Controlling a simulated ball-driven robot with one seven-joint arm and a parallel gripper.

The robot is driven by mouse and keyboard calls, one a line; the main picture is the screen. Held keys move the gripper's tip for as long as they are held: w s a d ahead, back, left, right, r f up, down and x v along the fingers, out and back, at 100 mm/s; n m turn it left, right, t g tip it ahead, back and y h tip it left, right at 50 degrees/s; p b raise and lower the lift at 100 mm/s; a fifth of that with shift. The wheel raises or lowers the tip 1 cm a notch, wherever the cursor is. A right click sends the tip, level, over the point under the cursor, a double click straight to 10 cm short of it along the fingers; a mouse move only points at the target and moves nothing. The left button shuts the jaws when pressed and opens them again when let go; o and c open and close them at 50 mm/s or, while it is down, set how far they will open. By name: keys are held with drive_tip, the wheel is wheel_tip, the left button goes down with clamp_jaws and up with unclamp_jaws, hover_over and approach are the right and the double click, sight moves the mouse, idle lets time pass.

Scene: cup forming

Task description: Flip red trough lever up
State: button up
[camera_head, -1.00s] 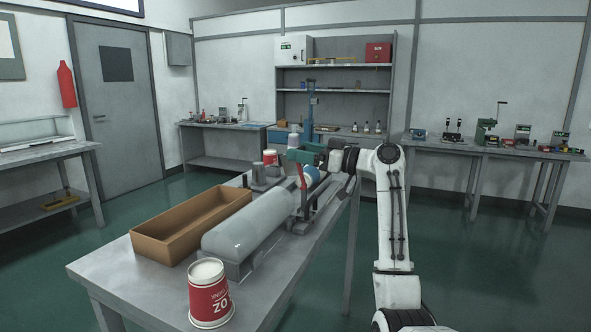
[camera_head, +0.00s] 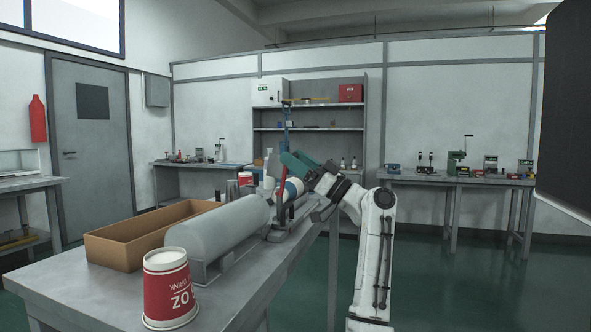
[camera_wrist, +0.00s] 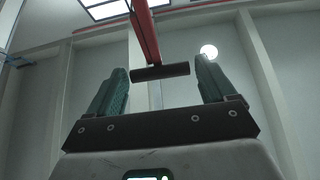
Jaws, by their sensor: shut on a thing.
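The red lever (camera_head: 283,185) stands up near the far end of the grey trough (camera_head: 218,240) on the table. In the wrist view the red lever arm (camera_wrist: 144,32) comes down from the top to a dark crossbar handle (camera_wrist: 160,72). My gripper (camera_head: 292,162) is at the top of the lever in the head view, with its green fingers angled up. In the wrist view my gripper (camera_wrist: 160,85) has a finger at each end of the crossbar and is shut on it. Exact finger contact is hard to see.
A red and white cup (camera_head: 169,290) stands at the table's near end. An open brown box (camera_head: 105,250) lies left of the trough. Another red cup (camera_head: 245,178) stands farther back. A dark panel (camera_head: 568,110) fills the right edge. Green floor is clear right of the table.

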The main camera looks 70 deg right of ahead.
drive_tip(key=shift+s+f, duration=0.1)
idle(0.3)
drive_tip(key=o, duration=1.3)
drive_tip(key=shift+o, duration=0.2)
drive_tip(key=shift+s, duration=0.1)
drive_tip(key=v, duration=1)
drive_tip(key=shift+s+f, duration=0.2)
drive_tip(key=shift+s, duration=0.05)
drive_tip(key=shift+d, duration=0.1)
